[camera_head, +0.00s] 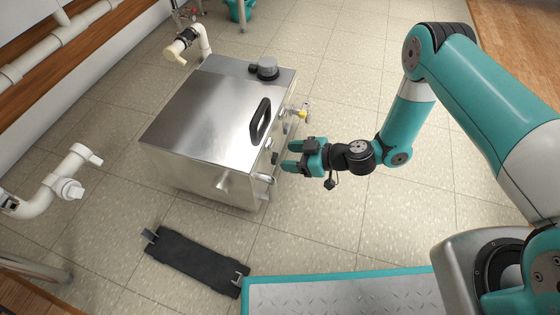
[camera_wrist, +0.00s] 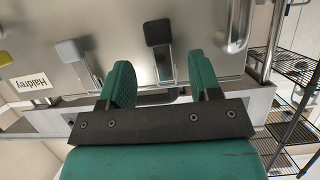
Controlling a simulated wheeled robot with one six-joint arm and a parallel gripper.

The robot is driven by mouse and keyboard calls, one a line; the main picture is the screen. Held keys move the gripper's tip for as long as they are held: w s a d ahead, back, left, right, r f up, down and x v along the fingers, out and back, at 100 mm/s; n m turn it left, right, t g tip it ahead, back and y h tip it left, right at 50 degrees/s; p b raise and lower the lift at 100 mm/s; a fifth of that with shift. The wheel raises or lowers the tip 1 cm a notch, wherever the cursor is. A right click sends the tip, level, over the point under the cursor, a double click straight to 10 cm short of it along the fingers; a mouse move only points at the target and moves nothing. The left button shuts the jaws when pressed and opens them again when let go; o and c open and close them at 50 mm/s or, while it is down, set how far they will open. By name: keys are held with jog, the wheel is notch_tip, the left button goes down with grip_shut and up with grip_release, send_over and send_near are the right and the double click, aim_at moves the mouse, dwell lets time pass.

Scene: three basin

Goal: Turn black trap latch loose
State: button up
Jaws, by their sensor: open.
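The steel trap box (camera_head: 200,115) stands on the tiled floor, with a black handle on its lid. The black latch (camera_wrist: 158,33) is on the box's side face in the wrist view, a dark square tab on a metal stem; in the head view a small dark tab (camera_head: 275,158) shows just left of my gripper. My gripper (camera_head: 287,157) is open beside that face. In the wrist view its green fingers (camera_wrist: 162,75) are spread apart, with the latch's stem between and beyond them. Nothing is held. I cannot tell whether the fingers touch the latch.
A grey latch (camera_wrist: 68,50) and a yellow one (camera_wrist: 3,59) sit on the same face, left of the black latch. A metal pipe or handle (camera_wrist: 235,25) is close to the right finger. A black mat (camera_head: 195,262) lies on the floor.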

aim_at(274, 156)
jog(key=shift+b+x, duration=0.65)
jog(key=shift+x, duration=1.3)
jog(key=shift+r, duration=0.1)
grip_shut()
